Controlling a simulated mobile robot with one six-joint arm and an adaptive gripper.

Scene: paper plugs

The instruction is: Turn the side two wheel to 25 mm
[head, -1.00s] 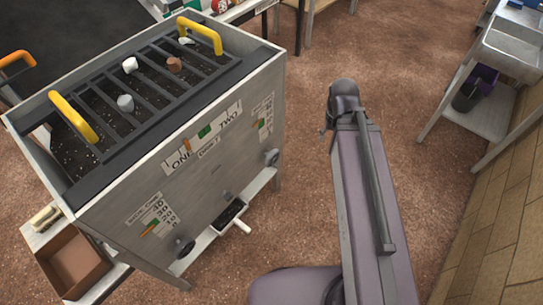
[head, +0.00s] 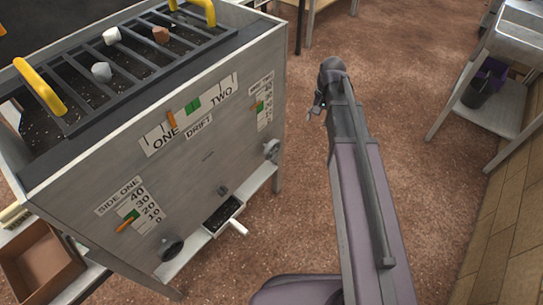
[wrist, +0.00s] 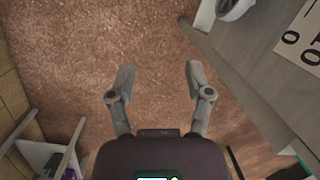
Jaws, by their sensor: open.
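The side two wheel (head: 271,150) is a grey handwheel low on the right end of the grey box's front panel. A round pale part that looks like this wheel (wrist: 232,8) shows at the top right of the wrist view. Above the wheel is the side two scale (head: 266,110), with an orange pointer beside a green mark; its exact reading is too small to tell. My gripper (wrist: 158,78) is open and empty over the floor, apart from the wheel. In the head view it (head: 317,106) is right of the box, its fingers mostly hidden.
The side one wheel (head: 171,247) and side one scale (head: 133,212) are on the panel's left. Bare brown floor (head: 300,220) lies right of the box. A metal stand (head: 495,95) is far right.

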